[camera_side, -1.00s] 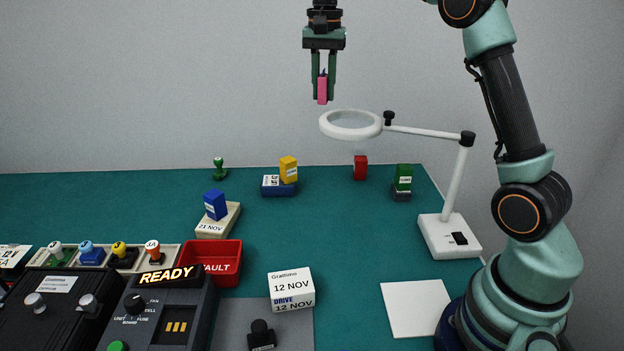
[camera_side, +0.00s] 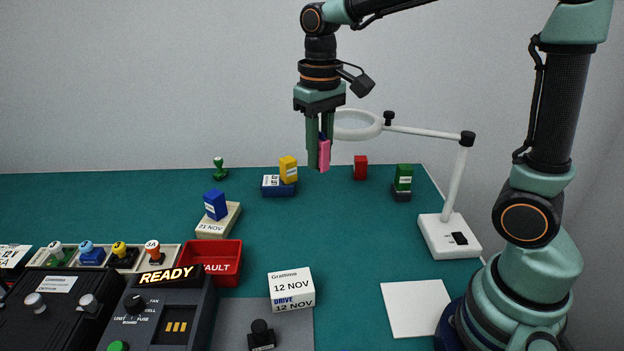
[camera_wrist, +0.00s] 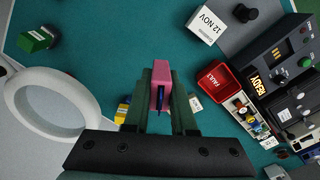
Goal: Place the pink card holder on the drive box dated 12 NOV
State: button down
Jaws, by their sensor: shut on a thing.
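The pink card holder (camera_side: 324,156) is held between the fingers of my gripper (camera_side: 319,150), high above the teal table in the side view. In the wrist view the pink card holder (camera_wrist: 160,75) sits between the two fingers (camera_wrist: 160,100), with a dark blue part along its middle. The white drive box dated 12 NOV (camera_side: 291,291) stands on the table at the front, well below my gripper, with nothing on its top. The same box shows near the top of the wrist view (camera_wrist: 207,24).
A white ring magnifier (camera_side: 358,125) on a stand is close beside my gripper. A red FAULT tray (camera_side: 222,273) and the READY console (camera_side: 160,315) lie left of the box. A box dated 21 NOV (camera_side: 210,229) bears a blue holder (camera_side: 215,204). A white pad (camera_side: 415,308) lies right.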

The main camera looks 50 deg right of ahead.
aim_at(291, 282)
jog(key=s+a+r+m, duration=0.2)
jog(key=s+a+m, duration=0.2)
jog(key=a+m, duration=0.6)
jog(key=f, duration=0.6)
jog(key=a+f+n, duration=0.1)
jog(key=f, duration=0.6)
jog(key=f+n, duration=0.1)
jog(key=f, duration=0.5)
jog(key=shift+w+a+f, duration=0.15)
jog(key=shift+a+f, duration=0.1)
jog(key=shift+a, duration=0.1)
jog(key=shift+f, duration=0.15)
jog(key=c, duration=0.7)
grip_release()
jog(key=shift+c, duration=0.2)
